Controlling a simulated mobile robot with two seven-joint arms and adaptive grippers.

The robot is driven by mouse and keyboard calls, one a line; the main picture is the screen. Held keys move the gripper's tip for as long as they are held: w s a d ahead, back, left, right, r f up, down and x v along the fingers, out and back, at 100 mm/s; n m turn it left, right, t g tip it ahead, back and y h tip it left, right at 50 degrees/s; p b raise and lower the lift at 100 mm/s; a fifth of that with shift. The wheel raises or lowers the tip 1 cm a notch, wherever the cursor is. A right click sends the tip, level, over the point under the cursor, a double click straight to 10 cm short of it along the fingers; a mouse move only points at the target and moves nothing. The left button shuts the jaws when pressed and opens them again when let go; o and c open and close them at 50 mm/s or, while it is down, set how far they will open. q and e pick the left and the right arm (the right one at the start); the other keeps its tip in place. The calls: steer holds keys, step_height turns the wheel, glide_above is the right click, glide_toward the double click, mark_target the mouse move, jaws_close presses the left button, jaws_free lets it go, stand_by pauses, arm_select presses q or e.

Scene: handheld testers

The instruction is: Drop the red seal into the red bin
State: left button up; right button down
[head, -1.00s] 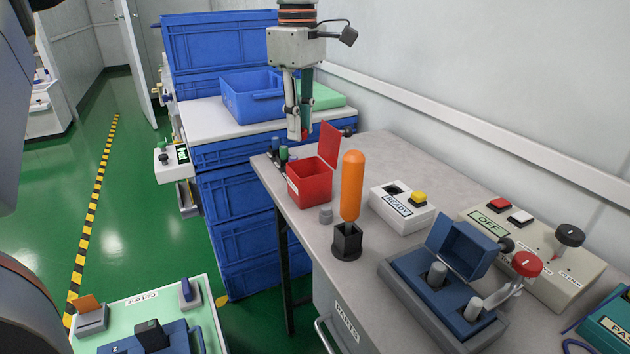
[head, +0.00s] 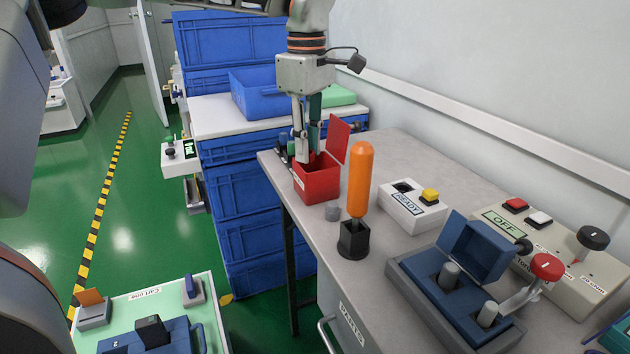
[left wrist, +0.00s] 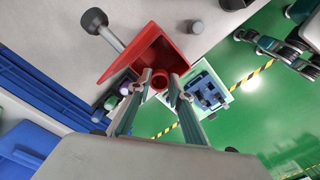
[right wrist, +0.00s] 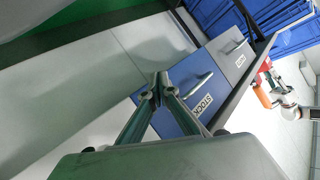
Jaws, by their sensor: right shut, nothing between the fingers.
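The red bin (head: 317,184) stands open at the far left corner of the workbench, its lid (head: 338,139) raised. My left gripper (head: 308,156) points down with its fingertips at the bin's mouth. In the left wrist view the red seal (left wrist: 160,82), a small red ring, sits between the fingertips, over the bin (left wrist: 165,55). The fingers appear closed on its sides. In the head view the seal is hard to tell from the bin. My right gripper (right wrist: 160,88) shows only in its own wrist view, shut and empty, away from the bin.
An orange-handled tool (head: 360,185) stands upright in a black holder near the bin. A small grey knob (head: 332,211), a READY box (head: 412,207) and a blue test fixture (head: 455,290) are also on the bench. Blue crates (head: 245,235) stand behind.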

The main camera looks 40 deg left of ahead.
arm_select(q)
steer(key=o, duration=0.4)
step_height(320, 180, up, 12)
stand_by(0.5)
stand_by(0.4)
